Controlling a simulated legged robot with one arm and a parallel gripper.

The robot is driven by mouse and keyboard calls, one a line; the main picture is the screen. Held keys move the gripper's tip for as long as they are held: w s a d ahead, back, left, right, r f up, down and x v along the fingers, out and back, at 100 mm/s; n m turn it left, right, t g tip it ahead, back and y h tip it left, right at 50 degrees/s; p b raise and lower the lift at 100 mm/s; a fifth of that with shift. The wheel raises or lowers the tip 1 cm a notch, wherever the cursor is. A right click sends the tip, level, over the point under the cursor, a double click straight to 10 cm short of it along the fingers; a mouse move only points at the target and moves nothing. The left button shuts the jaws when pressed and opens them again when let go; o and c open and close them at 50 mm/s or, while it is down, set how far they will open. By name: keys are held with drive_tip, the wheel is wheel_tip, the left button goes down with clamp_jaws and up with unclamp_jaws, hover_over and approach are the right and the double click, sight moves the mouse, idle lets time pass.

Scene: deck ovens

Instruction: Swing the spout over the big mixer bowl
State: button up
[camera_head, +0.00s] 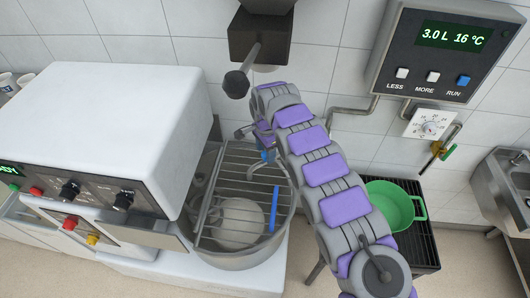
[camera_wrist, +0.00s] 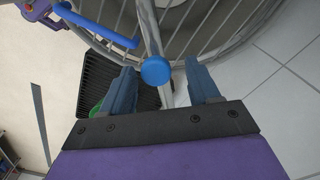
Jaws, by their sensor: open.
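The big mixer bowl (camera_head: 287,222) is a steel bowl under a wire guard, left of my arm in the head view. The water pipe (camera_head: 350,110) runs from the wall controls toward the bowl and passes behind my arm. In the wrist view a grey spout tube (camera_wrist: 149,25) ends in a round blue knob (camera_wrist: 156,70). My gripper (camera_wrist: 160,66) is open, with one finger on each side of the knob; I cannot tell whether they touch it. In the head view my gripper (camera_head: 258,140) is partly hidden by my arm, near the bowl's back rim.
The guard has a blue handle (camera_head: 274,208). The white mixer body (camera_head: 115,120) stands left. A dark box with a knobbed lever (camera_head: 237,83) hangs above. A green pot (camera_head: 395,205) sits on a black grate (camera_head: 428,240) at right, near a steel sink (camera_head: 500,190).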

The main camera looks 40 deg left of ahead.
drive_tip(key=shift+a+r, duration=0.2)
drive_tip(key=shift+r, duration=1.45)
drive_tip(key=shift+s+d, duration=0.1)
drive_tip(key=shift+s, duration=0.1)
drive_tip(key=s+d+r, duration=0.1)
drive_tip(key=s+d, duration=0.8)
drive_tip(key=d, duration=0.3)
drive_tip(key=shift+s+d+r, duration=0.2)
